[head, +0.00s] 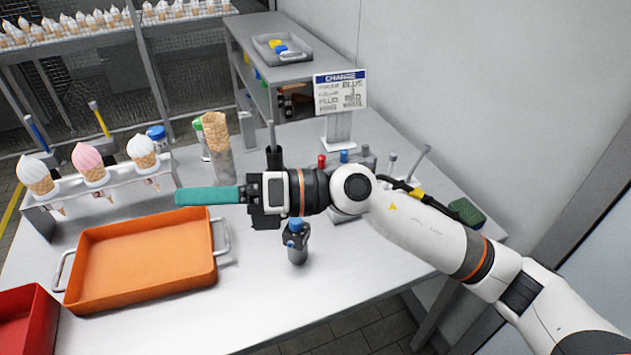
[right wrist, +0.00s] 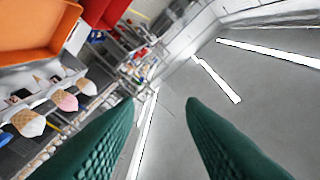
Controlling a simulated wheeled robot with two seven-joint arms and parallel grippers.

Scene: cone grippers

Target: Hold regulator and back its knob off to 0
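What looks like the regulator, a small grey upright body (head: 298,254) with a dark collar and a blue knob (head: 295,225) on top, stands on the table in the head view, right of the orange tray. Any marks on the knob are too small to read. My right gripper (head: 184,196) points left above the table, with its wrist above and behind the regulator and its teal fingers over the tray's far edge. In the right wrist view its two fingers (right wrist: 161,104) are apart with nothing between them. My left gripper is not in view.
The orange tray (head: 88,270) with metal handles lies at the left, a red bin (head: 25,318) nearer. A rack (head: 50,208) holds ice cream cones behind the tray. A sign (head: 340,92) and a block with coloured knobs (head: 366,160) stand farther back. The table's front right is clear.

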